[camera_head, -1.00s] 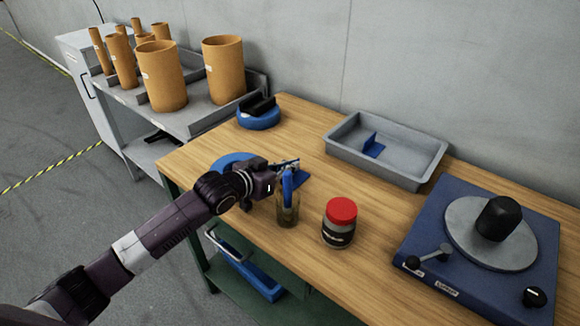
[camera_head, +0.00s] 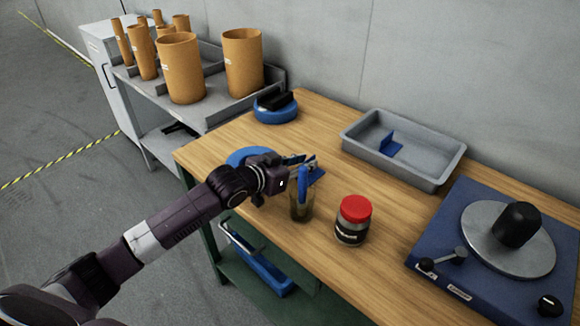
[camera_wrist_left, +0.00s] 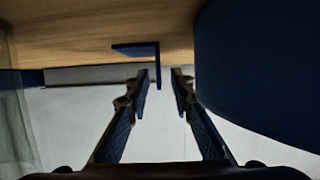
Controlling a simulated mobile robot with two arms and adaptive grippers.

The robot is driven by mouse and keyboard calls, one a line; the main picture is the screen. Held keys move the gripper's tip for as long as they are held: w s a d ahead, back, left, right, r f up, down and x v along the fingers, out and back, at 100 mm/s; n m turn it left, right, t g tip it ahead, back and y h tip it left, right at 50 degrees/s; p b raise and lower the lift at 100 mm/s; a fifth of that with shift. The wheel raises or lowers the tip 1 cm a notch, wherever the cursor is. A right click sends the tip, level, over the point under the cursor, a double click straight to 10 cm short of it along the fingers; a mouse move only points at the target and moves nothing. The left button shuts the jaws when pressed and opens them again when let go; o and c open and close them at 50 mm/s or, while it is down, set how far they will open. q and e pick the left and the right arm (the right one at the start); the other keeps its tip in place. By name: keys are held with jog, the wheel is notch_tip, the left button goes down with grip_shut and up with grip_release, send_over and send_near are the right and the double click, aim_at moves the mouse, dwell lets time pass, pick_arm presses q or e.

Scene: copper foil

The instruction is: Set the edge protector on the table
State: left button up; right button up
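A blue L-shaped edge protector (camera_head: 318,176) lies on the wooden table (camera_head: 350,276), partly hidden behind my left gripper (camera_head: 304,163). In the left wrist view, which looks upside down, one leg of this protector (camera_wrist_left: 133,50) is flat on the wood. Its upright leg reaches between the two fingertips of my left gripper (camera_wrist_left: 163,82), with a gap on each side. The left gripper is open and holds nothing. A second, similar blue L-shaped piece (camera_head: 389,145) stands in the grey tray (camera_head: 440,178). My right gripper is in neither view.
A glass (camera_head: 301,207) with a blue-handled tool stands close to my gripper. A red-lidded jar (camera_head: 353,218), a blue turntable device (camera_head: 450,255), a blue disc (camera_head: 250,155) and a blue round base (camera_head: 276,110) are on the table. Orange tubes (camera_head: 180,70) stand on a shelf behind.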

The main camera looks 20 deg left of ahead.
pick_arm(q)
jog(key=v, duration=0.9)
jog(key=shift+s, duration=0.2)
jog(key=shift+v, duration=0.9)
